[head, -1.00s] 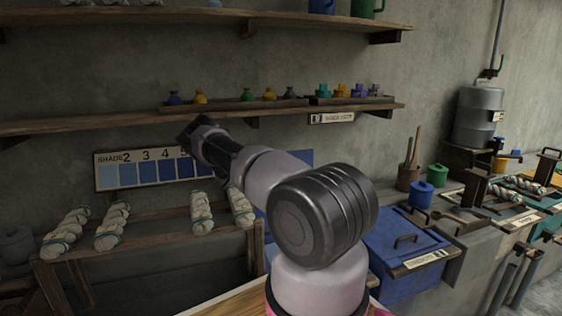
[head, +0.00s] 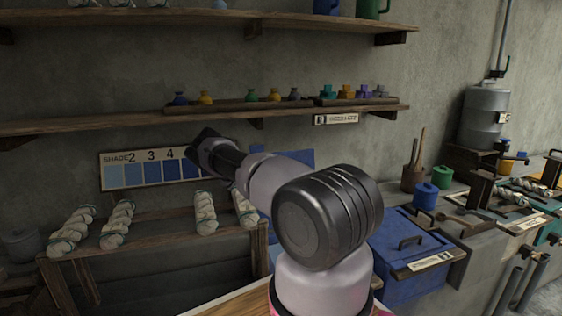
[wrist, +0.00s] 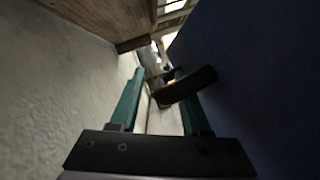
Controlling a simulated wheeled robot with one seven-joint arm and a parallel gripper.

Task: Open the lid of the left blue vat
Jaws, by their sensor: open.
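A blue panel (head: 297,157), which looks like the raised lid of the left blue vat, stands upright behind my arm in the head view. My arm hides much of it and most of the left vat. In the wrist view a broad blue surface (wrist: 262,70) fills the right side. A dark bar (wrist: 187,87), apparently the lid's handle, stands out from it close to the fingertips. My gripper (wrist: 161,76) is open, its green fingers spread around or just short of the bar; contact cannot be told. The gripper's fingers are not clear in the head view.
The right blue vat (head: 408,285) has its lid shut, with a dark handle (head: 411,241) on top. A rack (head: 160,222) with yarn skeins stands left. A shelf (head: 60,124) with small bottles and a shade chart (head: 140,172) are on the wall behind.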

